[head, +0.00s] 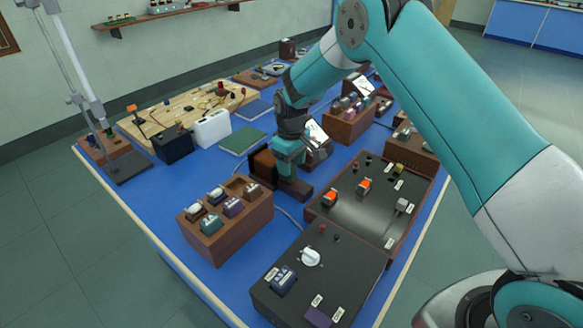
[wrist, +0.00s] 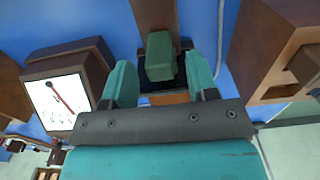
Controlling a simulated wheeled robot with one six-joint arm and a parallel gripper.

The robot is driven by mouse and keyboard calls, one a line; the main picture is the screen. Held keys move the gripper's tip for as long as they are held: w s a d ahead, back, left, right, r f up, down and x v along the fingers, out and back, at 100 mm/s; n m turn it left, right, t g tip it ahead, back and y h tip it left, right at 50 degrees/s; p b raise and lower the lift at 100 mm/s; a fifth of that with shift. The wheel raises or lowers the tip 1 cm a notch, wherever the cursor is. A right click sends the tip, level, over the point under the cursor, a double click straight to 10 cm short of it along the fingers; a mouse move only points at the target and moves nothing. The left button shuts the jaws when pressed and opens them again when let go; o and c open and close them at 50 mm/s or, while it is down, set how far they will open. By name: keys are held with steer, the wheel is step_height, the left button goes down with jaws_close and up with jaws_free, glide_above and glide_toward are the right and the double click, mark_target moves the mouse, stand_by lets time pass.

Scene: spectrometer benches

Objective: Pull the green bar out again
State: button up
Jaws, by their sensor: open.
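A green bar (wrist: 160,57) shows in the wrist view, upright in a dark slot of a brown wooden stand (wrist: 154,14). My gripper (wrist: 161,83) is open, with one teal finger to each side of the bar and a visible gap on both sides. In the head view my gripper (head: 289,163) is low over the stand (head: 296,189), beside its brown upright block (head: 262,163). The bar itself is hidden there behind my gripper.
A wooden rack (head: 228,240) with several coloured blocks stands in front on the left. A meter with a white dial (head: 317,134) is close behind my gripper, also in the wrist view (wrist: 55,101). Black control panels (head: 335,260) fill the right front. A green mat (head: 243,140) lies behind.

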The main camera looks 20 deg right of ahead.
steer(key=shift+f, duration=1.45)
steer(key=shift+c, duration=0.4)
